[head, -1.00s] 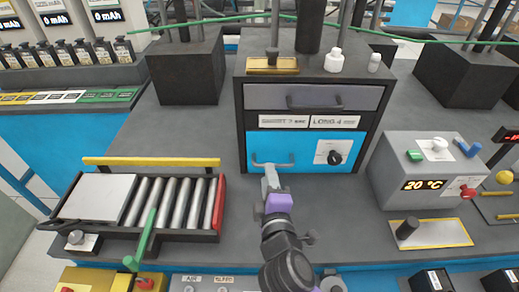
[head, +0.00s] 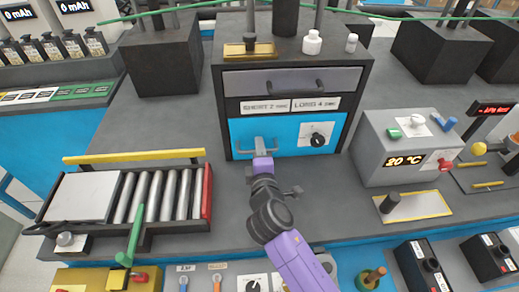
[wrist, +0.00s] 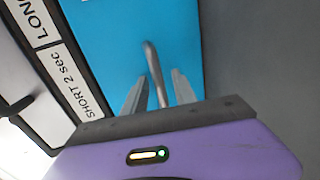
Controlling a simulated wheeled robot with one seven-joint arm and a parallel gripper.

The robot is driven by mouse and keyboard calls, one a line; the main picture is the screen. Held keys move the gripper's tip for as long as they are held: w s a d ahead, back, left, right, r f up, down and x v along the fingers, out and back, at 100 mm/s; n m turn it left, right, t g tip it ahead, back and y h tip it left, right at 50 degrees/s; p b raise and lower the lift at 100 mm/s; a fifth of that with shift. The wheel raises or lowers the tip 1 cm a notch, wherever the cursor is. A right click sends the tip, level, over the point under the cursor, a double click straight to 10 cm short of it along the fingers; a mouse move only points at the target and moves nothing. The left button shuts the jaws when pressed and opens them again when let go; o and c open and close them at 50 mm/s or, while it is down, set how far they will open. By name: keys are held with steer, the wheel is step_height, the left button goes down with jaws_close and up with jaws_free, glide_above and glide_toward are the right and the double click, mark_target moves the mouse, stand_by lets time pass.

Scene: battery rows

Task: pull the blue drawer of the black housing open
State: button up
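The black housing (head: 219,108) stands at the back middle of the bench in the head view. Its lower front is the blue drawer (head: 290,144), which looks flush with the housing. A grey bar handle (head: 246,143) is on the drawer's left part. My gripper (head: 263,151) is at this handle, in front of the drawer. In the wrist view, the handle (wrist: 153,65) runs between the two fingers of my gripper (wrist: 159,88), with a gap showing on each side. The fingers look open; contact with the handle is not clear.
A grey drawer (head: 262,84) with a dark handle sits above the blue one. A roller tray (head: 208,190) stands to the left, a grey temperature box (head: 372,157) to the right. The bench top before the housing is clear apart from my arm.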

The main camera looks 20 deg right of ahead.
jaws_close()
stand_by(1.4)
